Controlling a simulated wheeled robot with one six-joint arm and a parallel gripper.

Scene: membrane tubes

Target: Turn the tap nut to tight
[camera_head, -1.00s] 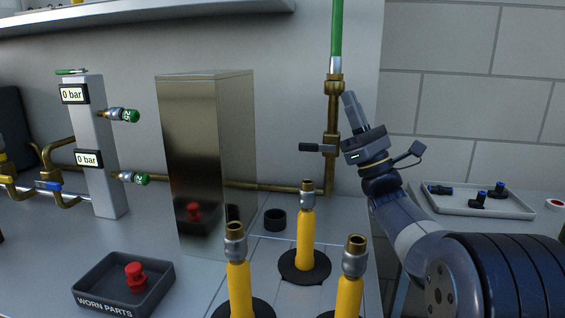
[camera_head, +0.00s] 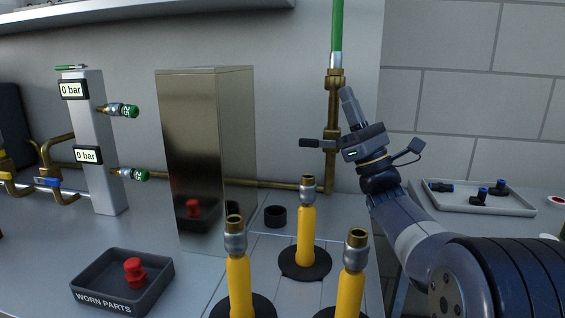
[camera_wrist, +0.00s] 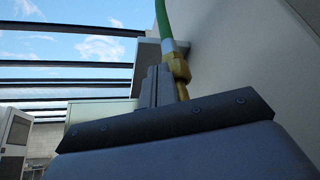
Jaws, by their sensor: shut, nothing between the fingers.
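The brass tap nut (camera_head: 335,77) sits at the top of the upright brass pipe, just below the silver end of a green hose (camera_head: 337,25). It also shows in the wrist view (camera_wrist: 178,69), under the green hose. My gripper (camera_head: 347,94) is shut and empty, pointing up just right of and slightly below the nut. In the wrist view its closed fingers (camera_wrist: 152,86) stand left of the nut. I cannot tell whether they touch it.
Yellow tubes (camera_head: 306,235) with metal tops stand in front on black bases. A steel box (camera_head: 190,150) and a gauge column (camera_head: 95,150) reading 0 bar stand left. A worn-parts tray (camera_head: 95,290) holds a red part. A grey tray (camera_head: 475,204) with fittings lies right.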

